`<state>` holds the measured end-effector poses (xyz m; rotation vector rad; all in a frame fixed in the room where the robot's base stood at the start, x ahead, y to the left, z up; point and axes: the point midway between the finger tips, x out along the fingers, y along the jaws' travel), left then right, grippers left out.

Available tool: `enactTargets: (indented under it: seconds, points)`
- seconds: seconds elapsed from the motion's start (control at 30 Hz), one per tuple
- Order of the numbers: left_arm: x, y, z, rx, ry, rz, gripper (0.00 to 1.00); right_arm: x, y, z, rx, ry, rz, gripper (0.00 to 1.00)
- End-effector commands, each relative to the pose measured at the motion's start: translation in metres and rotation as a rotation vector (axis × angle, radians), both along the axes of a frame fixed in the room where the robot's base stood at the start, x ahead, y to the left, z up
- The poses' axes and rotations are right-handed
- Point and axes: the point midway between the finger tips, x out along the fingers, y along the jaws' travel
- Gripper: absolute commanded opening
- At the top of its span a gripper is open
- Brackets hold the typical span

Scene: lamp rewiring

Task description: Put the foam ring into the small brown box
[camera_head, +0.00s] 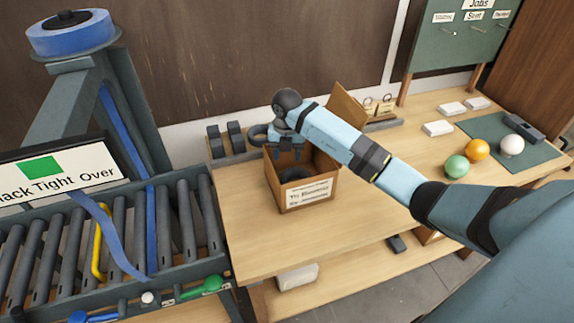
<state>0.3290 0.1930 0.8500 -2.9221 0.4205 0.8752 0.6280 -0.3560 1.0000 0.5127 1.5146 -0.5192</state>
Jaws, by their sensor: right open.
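The small brown box (306,196) stands open on the wooden table, with a paper label on its front and one flap raised at the back right. A dark rounded thing (290,174), which looks like the foam ring, lies inside the box; the box walls and shadow hide part of it. My right gripper (287,152) points down over the box's back left part, open and apart from the dark thing. Another dark ring shape (258,134) shows just left of the gripper, behind the box. My left gripper is out of view.
A roller conveyor (110,235) with blue straps runs along the left. Dark blocks (235,137) stand behind the box. The table left of the box is clear.

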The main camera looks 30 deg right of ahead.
Motion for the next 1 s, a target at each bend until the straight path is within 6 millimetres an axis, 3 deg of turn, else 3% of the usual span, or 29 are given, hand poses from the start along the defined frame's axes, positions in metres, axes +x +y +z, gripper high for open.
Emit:
enactTargets:
  seconds: [0.2,0.4,1.0]
  points:
    - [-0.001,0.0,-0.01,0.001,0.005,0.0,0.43,0.002,0.0,0.047,0.0,-0.006,0.001,0.49]
    - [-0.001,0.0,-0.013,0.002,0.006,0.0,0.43,0.002,0.0,0.069,0.002,-0.006,0.0,0.49]
    - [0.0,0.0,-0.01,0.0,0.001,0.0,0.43,0.001,0.001,0.073,0.005,-0.006,0.001,0.49]
